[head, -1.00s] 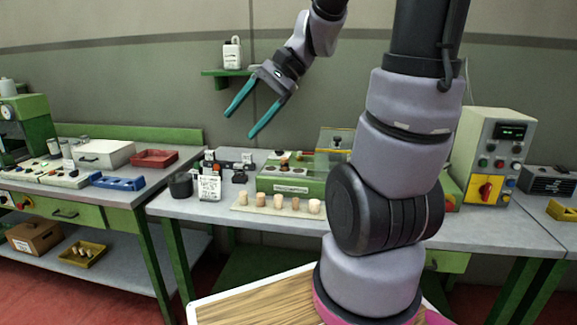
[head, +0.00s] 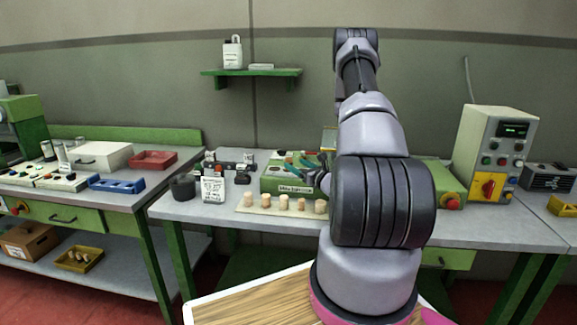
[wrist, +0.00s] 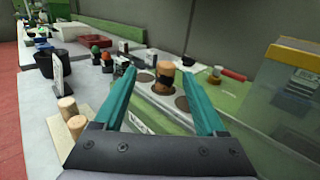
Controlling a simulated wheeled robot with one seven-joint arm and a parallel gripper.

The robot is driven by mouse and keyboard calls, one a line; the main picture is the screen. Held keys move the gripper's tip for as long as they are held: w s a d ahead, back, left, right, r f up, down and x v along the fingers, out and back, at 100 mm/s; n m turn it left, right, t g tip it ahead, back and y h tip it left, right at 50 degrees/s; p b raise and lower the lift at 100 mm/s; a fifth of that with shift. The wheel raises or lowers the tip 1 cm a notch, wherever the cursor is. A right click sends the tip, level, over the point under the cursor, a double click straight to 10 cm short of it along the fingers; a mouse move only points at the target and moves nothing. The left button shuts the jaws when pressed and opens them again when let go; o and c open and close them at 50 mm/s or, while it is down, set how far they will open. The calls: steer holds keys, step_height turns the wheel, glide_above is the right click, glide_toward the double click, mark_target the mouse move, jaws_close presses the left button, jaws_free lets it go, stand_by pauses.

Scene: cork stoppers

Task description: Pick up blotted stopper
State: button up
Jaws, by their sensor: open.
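A cork stopper with a dark blotch across its side (wrist: 164,76) stands upright in a round seat on top of the green fixture (head: 284,187). In the wrist view it shows between the teal fingers of my gripper (wrist: 158,88), beyond or level with their tips; I cannot tell which. My gripper (head: 296,163) is open and empty above the fixture in the head view, its far parts partly hidden by my arm. The blotted stopper is hard to make out in the head view.
A row of several plain stoppers (head: 284,202) stands on a pale strip in front of the fixture. A black cup (head: 182,186) and a printed card (head: 213,189) are to the left. A control box (head: 497,150) stands right. A clear guard (wrist: 285,95) rises right of the fingers.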

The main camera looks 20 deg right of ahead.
mark_target(287, 158)
steer(key=shift+w+d+f+h, duration=0.1)
steer(key=shift+d+f+h, duration=0.25)
steer(key=shift+f, duration=0.1)
steer(key=w, duration=0.3)
steer(key=w+a, duration=0.1)
steer(key=w, duration=0.6)
steer(key=shift+w+a+r, duration=0.1)
steer(key=shift+a, duration=0.05)
jaws_close()
